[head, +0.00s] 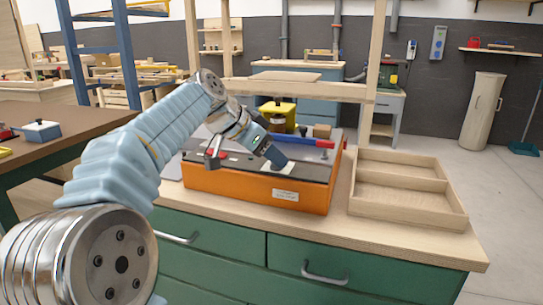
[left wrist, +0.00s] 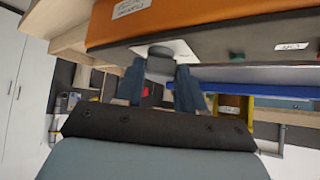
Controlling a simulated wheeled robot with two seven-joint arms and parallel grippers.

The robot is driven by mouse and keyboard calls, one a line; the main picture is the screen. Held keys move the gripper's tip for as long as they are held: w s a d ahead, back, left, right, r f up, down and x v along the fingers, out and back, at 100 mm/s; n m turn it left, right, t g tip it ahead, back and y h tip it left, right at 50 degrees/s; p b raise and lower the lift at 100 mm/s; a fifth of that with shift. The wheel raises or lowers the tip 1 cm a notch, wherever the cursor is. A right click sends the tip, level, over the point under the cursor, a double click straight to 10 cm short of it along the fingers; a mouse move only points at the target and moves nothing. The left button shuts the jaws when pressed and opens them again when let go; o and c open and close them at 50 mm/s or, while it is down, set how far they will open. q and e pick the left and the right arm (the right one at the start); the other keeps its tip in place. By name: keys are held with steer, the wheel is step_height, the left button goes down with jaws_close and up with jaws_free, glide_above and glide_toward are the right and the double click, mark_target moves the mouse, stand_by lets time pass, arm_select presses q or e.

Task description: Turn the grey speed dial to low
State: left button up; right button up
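The grey speed dial (left wrist: 161,60) shows in the left wrist view, on a white plate on the dark top panel of an orange machine (head: 255,190). My left gripper (left wrist: 160,80) has one finger on each side of the dial, close against it, with the dial filling the gap. In the head view my left gripper (head: 282,166) reaches down to the right part of the panel and hides the dial. The dial's pointer and setting marks cannot be read. My right gripper is not in view.
The machine stands on a wooden bench top (head: 400,232) over green drawers. A wooden tray (head: 408,215) with two compartments lies to the right. A grey lever (head: 213,152) stands at the panel's left.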

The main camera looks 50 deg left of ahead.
arm_select(q)
steer(key=o, duration=0.4)
steer(key=p+v, duration=0.1)
steer(key=v, duration=1.3)
steer(key=shift+f, duration=0.1)
